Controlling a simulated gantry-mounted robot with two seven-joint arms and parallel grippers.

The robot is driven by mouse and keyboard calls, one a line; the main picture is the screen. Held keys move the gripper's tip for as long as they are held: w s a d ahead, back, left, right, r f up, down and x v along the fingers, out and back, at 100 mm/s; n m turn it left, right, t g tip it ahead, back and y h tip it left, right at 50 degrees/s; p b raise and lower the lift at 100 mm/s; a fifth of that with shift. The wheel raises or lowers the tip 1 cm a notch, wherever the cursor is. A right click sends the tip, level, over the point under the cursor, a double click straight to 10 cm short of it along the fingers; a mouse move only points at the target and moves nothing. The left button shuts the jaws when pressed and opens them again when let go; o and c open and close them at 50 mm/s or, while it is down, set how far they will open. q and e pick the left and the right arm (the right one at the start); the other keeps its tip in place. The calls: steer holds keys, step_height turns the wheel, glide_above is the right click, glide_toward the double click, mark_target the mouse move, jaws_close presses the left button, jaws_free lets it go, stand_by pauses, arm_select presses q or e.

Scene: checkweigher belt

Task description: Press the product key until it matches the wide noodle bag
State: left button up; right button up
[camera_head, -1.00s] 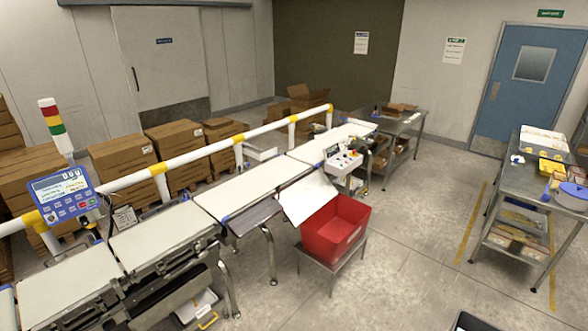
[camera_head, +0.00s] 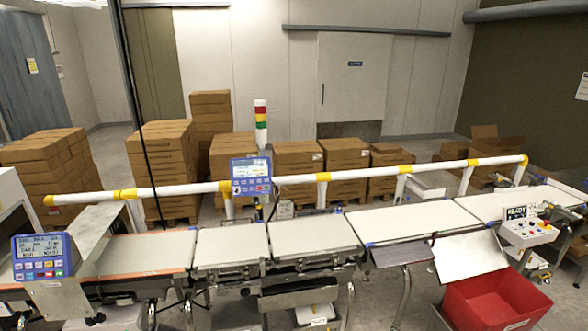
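A blue control terminal (camera_head: 251,176) with a lit screen and small keys stands at the rail behind the middle belts. A second blue terminal (camera_head: 42,257) with a screen and coloured keys, one red, sits at the left end of the line. The writing on both is too small to read surely, so I cannot tell which key is the product key or which product is shown. No noodle bag can be made out on the belts. Neither of my grippers is in view.
White belts (camera_head: 310,237) run across the picture, with a white and yellow guard rail (camera_head: 290,179) behind. A control box (camera_head: 528,228) reading READY and a red bin (camera_head: 497,300) are at the right. Stacked cartons (camera_head: 160,165) stand behind. A grey metal hood (camera_head: 90,235) covers part of the left belt.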

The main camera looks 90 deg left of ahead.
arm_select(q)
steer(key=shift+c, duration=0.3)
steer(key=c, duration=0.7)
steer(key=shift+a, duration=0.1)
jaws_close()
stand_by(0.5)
